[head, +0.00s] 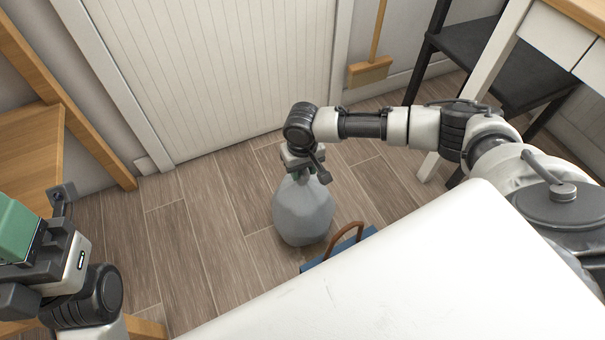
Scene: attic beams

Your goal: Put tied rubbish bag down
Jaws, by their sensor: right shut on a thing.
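The tied rubbish bag (303,211) is grey, rounded and narrow at its neck. It hangs upright beneath my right gripper (302,172), which is shut on its tied top. The bag's bottom is at or close to the wood plank floor (170,250); I cannot tell whether it touches. My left gripper (35,225) is at the left edge, partly cut off, well apart from the bag. A green block shows at it, and I cannot tell whether its jaws are open or shut.
A blue thing with a brown handle (346,240) stands just right of the bag, partly hidden. A white panelled door (230,70) is behind. A broom (370,72) leans by a black shelf (495,60). Wooden furniture (30,150) is at left. Floor left of the bag is clear.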

